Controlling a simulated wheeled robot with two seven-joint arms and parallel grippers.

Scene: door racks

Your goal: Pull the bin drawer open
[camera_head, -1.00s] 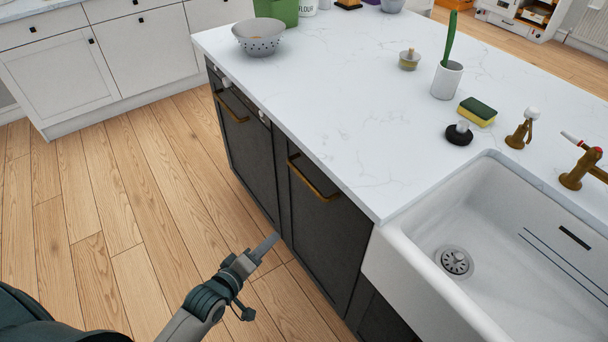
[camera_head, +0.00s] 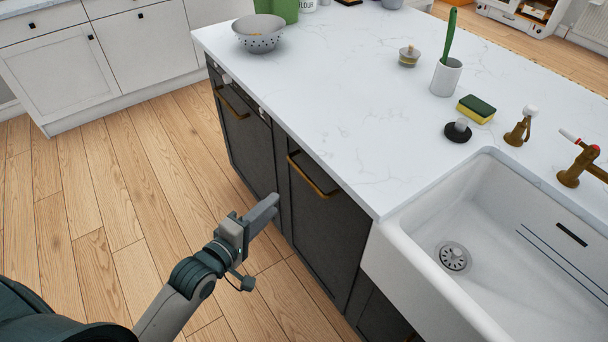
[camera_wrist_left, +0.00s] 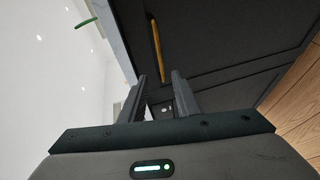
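Two dark panel fronts with brass bar handles are in the island's side. I take the one next to the sink as the bin drawer (camera_head: 318,235); it is closed, with its handle (camera_head: 312,176) near the top. My left gripper (camera_head: 268,207) is in front of the dark fronts, left of and lower than that handle in the head view, not touching it. In the left wrist view the two fingers (camera_wrist_left: 158,92) stand apart with nothing between them. A brass handle (camera_wrist_left: 156,52) shows beyond the fingertips there. My right gripper is out of view.
The white countertop (camera_head: 330,110) overhangs the fronts. The white sink (camera_head: 470,225) is at the right. A second brass handle (camera_head: 232,104) is further left. A colander (camera_head: 259,34) stands on the far counter corner. The wooden floor (camera_head: 105,205) at the left is clear.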

